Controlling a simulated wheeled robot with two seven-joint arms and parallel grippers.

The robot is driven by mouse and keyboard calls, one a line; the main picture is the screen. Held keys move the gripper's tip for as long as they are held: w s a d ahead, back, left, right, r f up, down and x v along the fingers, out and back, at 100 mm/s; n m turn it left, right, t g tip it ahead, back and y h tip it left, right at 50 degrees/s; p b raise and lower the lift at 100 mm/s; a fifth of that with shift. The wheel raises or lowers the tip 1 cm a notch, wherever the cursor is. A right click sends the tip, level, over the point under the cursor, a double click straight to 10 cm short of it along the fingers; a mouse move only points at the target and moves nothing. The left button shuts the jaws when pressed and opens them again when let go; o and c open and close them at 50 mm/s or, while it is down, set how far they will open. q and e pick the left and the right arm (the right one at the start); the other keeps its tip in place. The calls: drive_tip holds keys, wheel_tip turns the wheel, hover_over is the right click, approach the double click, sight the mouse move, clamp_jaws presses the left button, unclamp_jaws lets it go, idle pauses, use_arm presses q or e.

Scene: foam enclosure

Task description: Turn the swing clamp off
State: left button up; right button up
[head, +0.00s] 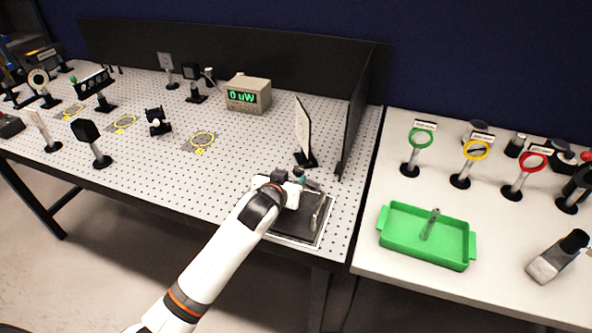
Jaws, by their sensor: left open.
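A dark square plate (290,225) with a pale border lies at the front right corner of the perforated table. A metal upright piece (319,212) stands at its right side, and a small teal-topped part (299,173) shows just behind my gripper. Either may belong to the swing clamp; I cannot tell which, nor its position. My left gripper (304,187) is over the back of the plate, close to these parts. It is open, and I cannot tell whether it touches them. My wrist hides part of the plate. My right gripper is out of view.
A white panel on a stand (303,130) and a black upright partition (355,115) rise just behind the plate. A meter (248,95) reads 0 uW. A green tray (400,242) and coloured ring mounts are on the right table. The left table's front middle is clear.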

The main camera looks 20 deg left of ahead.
sight(299, 170)
use_arm(q)
drive_tip(key=x, duration=0.5)
drive_tip(key=shift+w+f, duration=0.1)
drive_tip(key=shift+w, duration=0.15)
drive_tip(key=shift+x, duration=0.75)
drive_tip(key=shift+f, duration=0.1)
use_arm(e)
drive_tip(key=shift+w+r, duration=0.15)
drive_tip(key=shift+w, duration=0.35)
use_arm(q)
drive_tip(key=c, duration=1)
drive_tip(key=shift+o, duration=0.2)
drive_tip(key=shift+d+n+y, duration=0.15)
drive_tip(key=shift+n+y, duration=0.25)
drive_tip(key=shift+n, duration=0.1)
drive_tip(key=shift+n+y+b, duration=0.3)
drive_tip(key=shift+y, duration=0.2)
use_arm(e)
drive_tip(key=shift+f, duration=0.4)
